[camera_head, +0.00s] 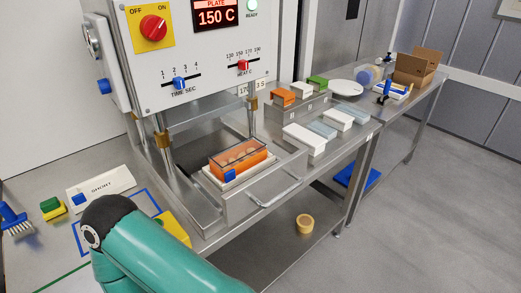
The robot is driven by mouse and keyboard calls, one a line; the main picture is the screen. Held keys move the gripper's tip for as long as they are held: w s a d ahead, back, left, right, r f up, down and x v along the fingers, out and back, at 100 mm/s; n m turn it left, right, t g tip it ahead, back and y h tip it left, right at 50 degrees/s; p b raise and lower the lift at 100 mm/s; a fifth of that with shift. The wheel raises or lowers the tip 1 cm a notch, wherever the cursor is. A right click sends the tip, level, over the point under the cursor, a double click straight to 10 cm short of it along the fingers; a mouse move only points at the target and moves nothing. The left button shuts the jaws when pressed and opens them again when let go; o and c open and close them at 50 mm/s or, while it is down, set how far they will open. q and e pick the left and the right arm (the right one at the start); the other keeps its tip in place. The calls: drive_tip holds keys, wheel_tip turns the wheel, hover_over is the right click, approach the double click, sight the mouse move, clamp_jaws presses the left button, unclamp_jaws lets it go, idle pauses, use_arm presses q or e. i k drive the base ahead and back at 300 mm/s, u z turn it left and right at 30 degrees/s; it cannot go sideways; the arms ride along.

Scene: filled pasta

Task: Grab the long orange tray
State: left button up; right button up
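The long orange tray (239,162) sits in the open drawer of the sealing machine. It rests on a white base, holds several pale pieces and has a clear cover over its top. A small blue block (230,176) is at its front left corner. A teal arm of mine rises from the bottom edge at the lower left, apart from the tray. Neither of my grippers can be seen.
The machine (190,45) stands behind the drawer (268,186), which has a front handle. White and grey-blue boxes (305,139) and a small orange box (282,97) are to the right. A brush (14,221), a sponge (52,207) and a yellow object (175,229) lie left.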

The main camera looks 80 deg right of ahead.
sight(243, 155)
drive_tip(key=z, duration=0.05)
drive_tip(key=k, duration=1.9)
drive_tip(key=z, duration=0.7)
drive_tip(key=i, duration=0.9)
